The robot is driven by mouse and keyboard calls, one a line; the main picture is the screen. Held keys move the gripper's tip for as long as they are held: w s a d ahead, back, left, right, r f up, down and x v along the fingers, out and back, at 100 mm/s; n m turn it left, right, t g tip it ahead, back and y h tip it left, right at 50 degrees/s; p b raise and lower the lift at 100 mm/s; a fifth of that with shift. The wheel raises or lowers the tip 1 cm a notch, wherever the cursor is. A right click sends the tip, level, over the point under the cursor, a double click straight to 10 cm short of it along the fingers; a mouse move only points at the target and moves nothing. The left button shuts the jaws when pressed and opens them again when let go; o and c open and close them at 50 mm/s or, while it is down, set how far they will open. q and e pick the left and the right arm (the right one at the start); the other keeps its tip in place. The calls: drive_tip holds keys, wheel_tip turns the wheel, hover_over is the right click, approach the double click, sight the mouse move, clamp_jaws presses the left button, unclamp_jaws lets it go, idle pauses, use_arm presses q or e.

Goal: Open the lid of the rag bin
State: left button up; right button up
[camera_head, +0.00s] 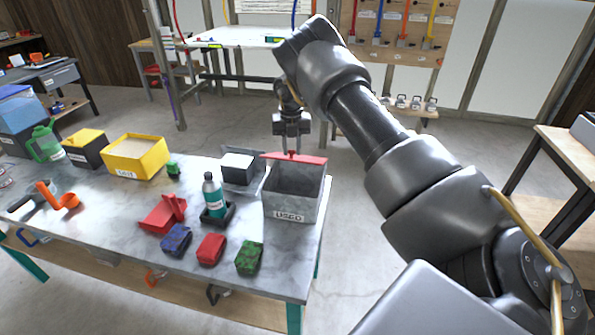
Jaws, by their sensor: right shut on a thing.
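The rag bin (297,208) is a grey box labelled "USED" at the right end of the marble-topped table. Its top is open toward me, and its grey inside shows. The red lid part (312,159) shows as a narrow strip, up along the bin's far side. My right gripper (292,146) reaches down from above behind the bin and is shut on the lid's red handle. The fingertips are small and partly merge with the handle. My left gripper is not in view.
A teal bottle (213,196) in a black holder and a grey box (238,167) stand just left of the bin. Red, blue and green rag bundles (210,249) lie in front. A yellow sand box (135,160) is farther left. Floor right of the table is clear.

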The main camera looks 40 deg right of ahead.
drive_tip(key=shift+w+d+r+p, duration=0.35)
drive_tip(key=shift+d+r+p, duration=0.3)
drive_tip(key=shift+r, duration=0.05)
drive_tip(key=shift+w+d+r+p, duration=0.3)
drive_tip(key=shift+d+r+p, duration=0.35)
drive_tip(key=shift+r, duration=0.05)
drive_tip(key=shift+o, duration=0.2)
drive_tip(key=o, duration=0.3)
drive_tip(key=shift+d, duration=0.1)
drive_tip(key=shift+o, duration=0.9)
drive_tip(key=shift+s+d, duration=0.1)
drive_tip(key=shift+a, duration=0.2)
